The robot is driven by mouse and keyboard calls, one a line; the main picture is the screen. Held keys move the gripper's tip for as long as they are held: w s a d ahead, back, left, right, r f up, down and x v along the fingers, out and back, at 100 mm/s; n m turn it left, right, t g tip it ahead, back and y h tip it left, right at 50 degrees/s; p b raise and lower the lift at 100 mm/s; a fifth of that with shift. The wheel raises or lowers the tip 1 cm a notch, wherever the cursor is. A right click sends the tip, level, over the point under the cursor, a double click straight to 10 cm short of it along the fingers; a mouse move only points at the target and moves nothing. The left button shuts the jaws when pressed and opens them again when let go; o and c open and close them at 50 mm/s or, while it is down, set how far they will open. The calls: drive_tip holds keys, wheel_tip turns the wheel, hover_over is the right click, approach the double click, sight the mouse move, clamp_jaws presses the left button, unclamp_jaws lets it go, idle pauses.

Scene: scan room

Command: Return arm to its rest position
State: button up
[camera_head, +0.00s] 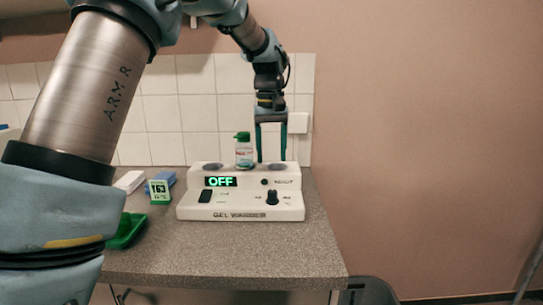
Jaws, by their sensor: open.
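My arm comes in from the left and reaches over the counter. My gripper (270,142) points down with its two fingers apart and nothing between them. It hangs above the right part of the white gel warmer (240,208), close to the right well. The warmer's display (220,181) reads OFF.
The speckled counter (230,260) holds a green tray (125,232), a small green-framed sign (160,190), a blue item (165,178) and a white item (130,181). A tiled wall (190,105) stands behind. A dark bin (368,291) is at the lower right. Free room lies right of the counter.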

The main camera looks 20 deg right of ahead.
drive_tip(key=a+f+n, duration=0.1)
drive_tip(key=a+f, duration=0.2)
drive_tip(key=a, duration=0.8)
drive_tip(key=a+f, duration=0.3)
drive_tip(key=a, duration=0.8)
drive_tip(key=s+a+f, duration=0.3)
drive_tip(key=s+a, duration=0.2)
drive_tip(key=a, duration=0.2)
drive_tip(key=s+a+f+n+t, duration=0.1)
drive_tip(key=s+a+f, duration=0.1)
drive_tip(key=s+a, duration=0.3)
drive_tip(key=shift+s+a+f+t, duration=0.3)
drive_tip(key=shift+a+f, duration=0.1)
drive_tip(key=shift+a, duration=0.65)
